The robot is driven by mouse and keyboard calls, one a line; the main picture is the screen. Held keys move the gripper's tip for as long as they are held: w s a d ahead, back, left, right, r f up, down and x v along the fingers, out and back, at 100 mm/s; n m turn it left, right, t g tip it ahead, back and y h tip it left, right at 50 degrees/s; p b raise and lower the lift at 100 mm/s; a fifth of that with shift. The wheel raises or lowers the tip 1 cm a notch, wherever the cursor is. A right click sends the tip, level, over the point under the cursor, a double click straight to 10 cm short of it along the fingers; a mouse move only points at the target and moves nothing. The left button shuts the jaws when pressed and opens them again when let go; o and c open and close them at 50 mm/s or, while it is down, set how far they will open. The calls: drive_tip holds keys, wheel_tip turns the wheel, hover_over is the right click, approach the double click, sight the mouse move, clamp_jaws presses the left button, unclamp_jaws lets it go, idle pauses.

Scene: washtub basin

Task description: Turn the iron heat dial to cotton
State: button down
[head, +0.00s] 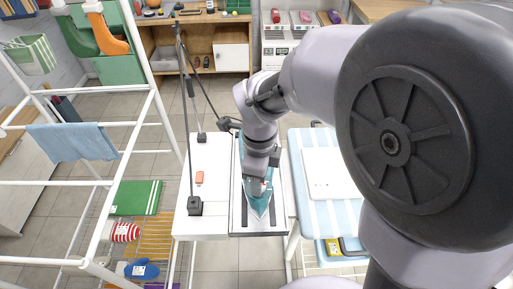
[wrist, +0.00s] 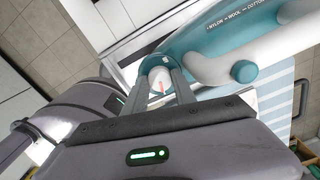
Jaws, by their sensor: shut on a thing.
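The teal and white iron (head: 257,205) rests on a dark-edged stand on the white table. In the wrist view the iron (wrist: 205,40) fills the top right, with the printed words nylon, wool and cotton along its side. Its heat dial (wrist: 158,80) is a round white knob with a red mark, in a teal collar. My gripper (wrist: 161,76) is shut on the dial, one finger on each side. The fingers partly cover the dial, so I cannot tell which word its mark faces. In the head view my gripper (head: 262,179) hides most of the dial.
A blue-striped ironing board (head: 310,205) stands right of the table. A white drying rack (head: 110,180) with a blue cloth (head: 72,142) is at left. A thin dark pole stand (head: 194,205) and an orange item (head: 199,177) are on the table.

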idle(0.4)
drive_tip(key=c, duration=1)
unclamp_jaws()
